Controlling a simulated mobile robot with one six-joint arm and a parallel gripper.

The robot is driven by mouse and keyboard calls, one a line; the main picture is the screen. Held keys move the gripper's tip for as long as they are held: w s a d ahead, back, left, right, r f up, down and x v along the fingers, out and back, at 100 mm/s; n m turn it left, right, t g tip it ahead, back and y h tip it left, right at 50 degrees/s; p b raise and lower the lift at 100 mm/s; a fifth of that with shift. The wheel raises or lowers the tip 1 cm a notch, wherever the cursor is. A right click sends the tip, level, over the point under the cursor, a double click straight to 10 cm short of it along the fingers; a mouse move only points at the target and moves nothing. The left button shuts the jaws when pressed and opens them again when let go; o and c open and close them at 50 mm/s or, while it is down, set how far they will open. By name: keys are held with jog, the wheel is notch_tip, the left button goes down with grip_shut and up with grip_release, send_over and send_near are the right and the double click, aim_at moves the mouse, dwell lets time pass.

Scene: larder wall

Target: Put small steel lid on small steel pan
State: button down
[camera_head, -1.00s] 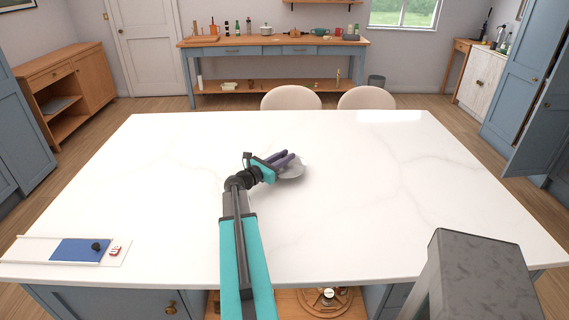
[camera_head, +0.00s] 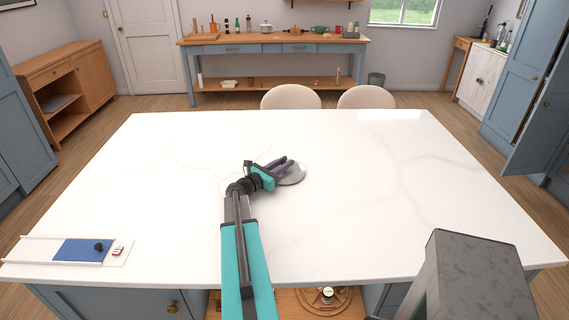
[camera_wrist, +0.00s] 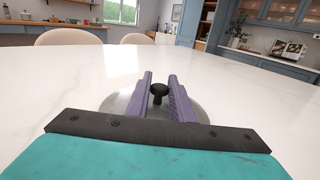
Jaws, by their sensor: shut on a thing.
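The small steel lid (camera_head: 295,178) is a shiny grey disc at the middle of the white island top. It also shows in the wrist view (camera_wrist: 121,103), with its black knob (camera_wrist: 159,90) upright between my purple fingers. My gripper (camera_head: 287,163) is shut on that knob, and the wrist view shows a finger on each side of it (camera_wrist: 160,79). The lid is low over the top; I cannot tell whether it touches. I cannot pick out the small steel pan for certain in either view.
The island top around the lid is clear. A blue-and-white tray (camera_head: 80,250) with small items lies at the front left. Two pale chairs (camera_head: 291,98) stand behind the island. Several pots and bottles stand on the far sideboard (camera_head: 232,42). Round items (camera_head: 326,296) sit on the shelf below.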

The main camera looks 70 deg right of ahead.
jog(key=shift+f, duration=0.15)
jog(key=c, duration=1.6)
grip_release()
jog(key=shift+o, duration=0.2)
jog(key=shift+r, duration=0.2)
jog(key=shift+w+a+f, duration=0.1)
jog(key=shift+w+a, duration=0.05)
jog(key=shift+a, duration=0.2)
jog(key=b+v, duration=0.3)
jog(key=v, duration=0.8)
jog(key=shift+a, duration=0.15)
